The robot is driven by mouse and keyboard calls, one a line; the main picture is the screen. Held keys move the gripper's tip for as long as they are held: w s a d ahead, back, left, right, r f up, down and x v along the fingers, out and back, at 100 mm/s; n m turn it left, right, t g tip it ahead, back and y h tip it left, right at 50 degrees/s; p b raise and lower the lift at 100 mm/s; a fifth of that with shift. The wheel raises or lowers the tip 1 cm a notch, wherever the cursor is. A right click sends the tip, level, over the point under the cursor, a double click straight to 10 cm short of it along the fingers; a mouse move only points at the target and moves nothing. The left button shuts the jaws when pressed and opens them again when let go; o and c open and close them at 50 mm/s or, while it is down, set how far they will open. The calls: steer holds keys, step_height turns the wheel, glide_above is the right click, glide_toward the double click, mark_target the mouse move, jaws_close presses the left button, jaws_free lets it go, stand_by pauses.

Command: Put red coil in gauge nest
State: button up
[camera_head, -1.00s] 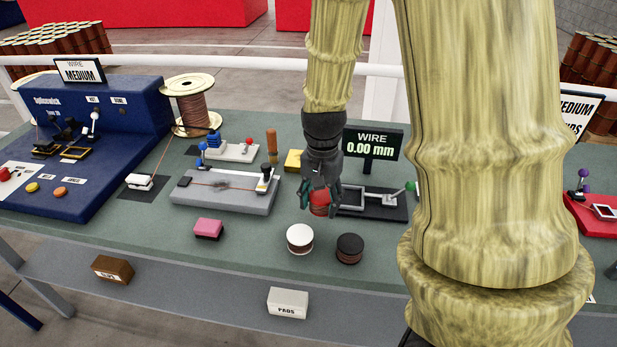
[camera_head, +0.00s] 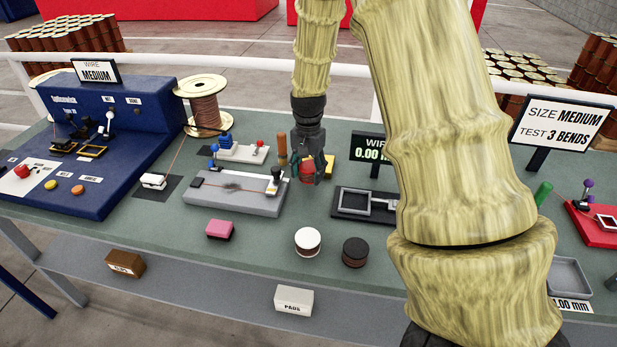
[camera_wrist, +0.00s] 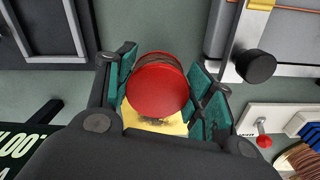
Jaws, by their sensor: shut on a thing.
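The red coil (camera_head: 307,169) is held between the fingers of my gripper (camera_head: 308,174), over the middle of the table. In the wrist view the red coil (camera_wrist: 157,91) shows its round red top, with the teal finger pads (camera_wrist: 204,90) on both sides. The gauge fixture, a black base with a grey square frame (camera_head: 354,201), lies to the right of my gripper. Its frame looks empty, and its right end is hidden by my arm. The frame also shows at the upper left of the wrist view (camera_wrist: 80,28).
A yellow block (camera_wrist: 178,126) lies beneath the coil in the wrist view. A grey fixture with a wire (camera_head: 235,193) is left of my gripper. A white coil (camera_head: 308,242) and a black coil (camera_head: 355,252) stand in front. A wire display (camera_head: 368,148) stands behind the gauge.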

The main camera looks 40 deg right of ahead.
mark_target(308, 180)
steer(key=shift+f+p, duration=0.6)
steer(key=shift+f, duration=1.15)
steer(key=o, duration=1.2)
steer(key=shift+f, duration=0.1)
